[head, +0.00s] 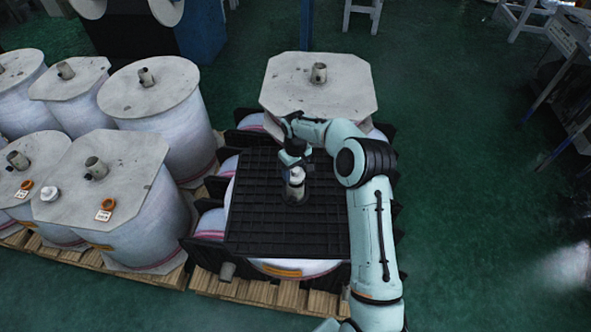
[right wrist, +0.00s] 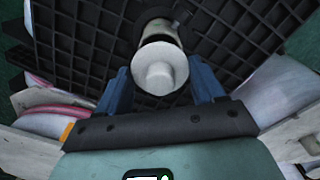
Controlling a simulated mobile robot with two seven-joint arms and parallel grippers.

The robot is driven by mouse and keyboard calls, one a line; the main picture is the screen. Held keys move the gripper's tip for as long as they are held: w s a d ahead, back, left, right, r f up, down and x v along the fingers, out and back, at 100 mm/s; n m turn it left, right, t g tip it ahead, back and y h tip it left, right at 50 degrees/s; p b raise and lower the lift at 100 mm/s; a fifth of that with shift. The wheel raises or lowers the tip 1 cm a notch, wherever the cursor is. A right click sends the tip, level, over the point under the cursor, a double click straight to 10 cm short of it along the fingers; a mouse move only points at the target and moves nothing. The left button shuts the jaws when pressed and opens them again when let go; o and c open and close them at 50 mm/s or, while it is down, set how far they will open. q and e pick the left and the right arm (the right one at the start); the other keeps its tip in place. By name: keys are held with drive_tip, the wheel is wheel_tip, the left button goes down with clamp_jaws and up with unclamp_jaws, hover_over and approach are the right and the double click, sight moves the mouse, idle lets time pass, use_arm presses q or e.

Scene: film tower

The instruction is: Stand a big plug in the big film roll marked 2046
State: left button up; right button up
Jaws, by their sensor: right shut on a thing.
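My right gripper (head: 296,165) is over the middle of the black grid cover on the front big roll. It is shut on a white plug (right wrist: 160,72), which shows between the blue fingers in the right wrist view; in the head view the plug (head: 297,174) is partly hidden by the gripper. The plug is right at the core opening (head: 296,193) of the black-covered roll (head: 300,268). I cannot tell how deep it sits. No 2046 marking is legible. My left gripper is not in view.
Several white rolls with grey tops stand on pallets (head: 255,291) at left. Another grey-topped roll (head: 318,85) with a bare core (head: 319,73) stands behind the black cover (head: 250,215).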

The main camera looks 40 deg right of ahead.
drive_tip(key=shift+f+b, duration=0.35)
drive_tip(key=shift+f, duration=1.15)
idle(0.5)
drive_tip(key=o, duration=1.1)
wheel_tip(320, 180, up, 13)
drive_tip(key=shift+r+p, duration=0.2)
drive_tip(key=shift+p, duration=0.15)
drive_tip(key=shift+a+f, duration=0.1)
